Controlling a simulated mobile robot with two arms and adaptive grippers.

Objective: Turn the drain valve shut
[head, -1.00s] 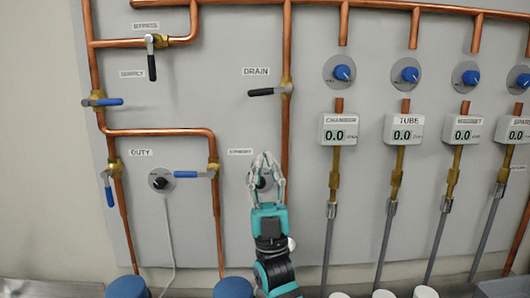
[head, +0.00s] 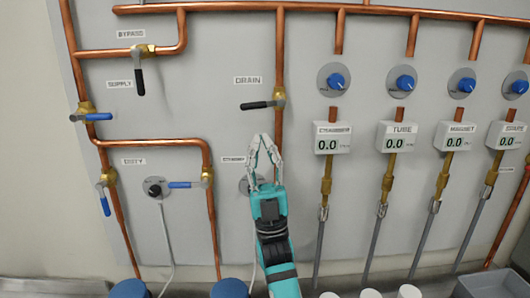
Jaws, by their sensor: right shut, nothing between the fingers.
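The drain valve (head: 279,97) is a brass fitting on a vertical copper pipe, under the DRAIN label (head: 248,80). Its black lever handle (head: 257,105) sticks out to the left, roughly level and across the pipe. My right gripper (head: 262,138) points up from below, in front of the panel. Its fingertips are close together with nothing between them, and they appear a little below the lever, apart from it. The gripper hides part of the pipe and of a round socket behind it. My left gripper is not in view.
Other levers stand to the left: bypass (head: 138,77), supply (head: 92,117), duty (head: 103,197) and one blue lever (head: 187,185). Blue knobs and several readouts showing 0.0 (head: 333,144) line the right. Blue-topped and white items stand along the bottom edge.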

